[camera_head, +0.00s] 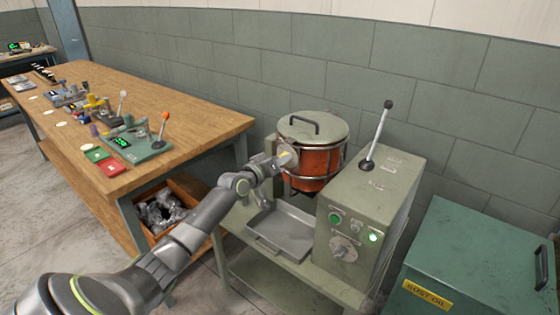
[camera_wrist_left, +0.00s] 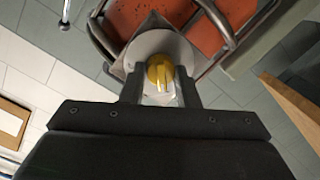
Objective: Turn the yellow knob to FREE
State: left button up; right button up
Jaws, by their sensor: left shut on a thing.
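The yellow knob (camera_wrist_left: 161,72) sits in front of a round pale plate (camera_wrist_left: 150,45) on the side of the orange drum (camera_head: 318,165). In the head view only a little yellow of the knob (camera_head: 284,155) shows. My left gripper (camera_head: 278,162) reaches the drum's left side. In the left wrist view the fingers of my left gripper (camera_wrist_left: 160,90) stand on both sides of the knob and are shut on it. I cannot read any FREE mark or tell the knob's setting. My right gripper is not in view.
A grey-green machine housing (camera_head: 370,195) with a tall black-knobbed lever (camera_head: 378,135) stands right of the drum. A metal tray (camera_head: 284,232) lies below it. A wooden workbench (camera_head: 190,105) with several devices is at left. A green rust oil cabinet (camera_head: 470,255) stands at right.

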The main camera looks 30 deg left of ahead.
pick_arm(q)
jog(key=o, duration=1)
jog(key=shift+s, duration=0.1)
jog(key=s+p, duration=0.2)
jog(key=s, duration=0.3)
jog(key=s+a+r+p, duration=0.1)
jog(key=s+p, duration=0.1)
jog(key=s, duration=0.4)
jog(key=s+p, duration=0.2)
jog(key=s, duration=0.4)
jog(key=shift+a+r+p, duration=0.15)
jog(key=shift+r+p, duration=0.2)
